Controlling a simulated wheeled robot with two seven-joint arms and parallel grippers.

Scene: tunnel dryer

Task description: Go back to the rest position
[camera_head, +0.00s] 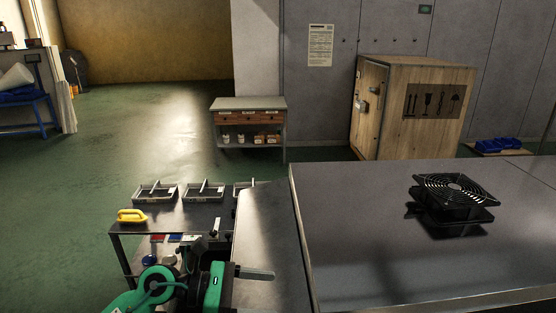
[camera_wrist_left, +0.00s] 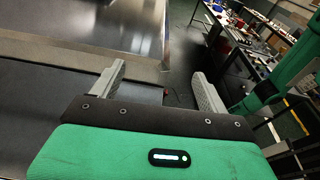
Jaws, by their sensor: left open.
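My left gripper (camera_head: 230,263) is low in the head view, at the end of my green arm, near the gap between the small dark cart and the large grey table. It also shows in the left wrist view (camera_wrist_left: 158,76), where its two grey fingers stand wide apart with nothing between them. No object is in its grasp. My right gripper is not in either view.
A black fan (camera_head: 453,190) sits on the large grey table (camera_head: 365,250) at right. The dark cart (camera_head: 190,220) holds grey trays (camera_head: 155,193) and a yellow-handled item (camera_head: 131,215). A wooden crate (camera_head: 420,105) and side table (camera_head: 248,104) stand behind. Green floor at left is open.

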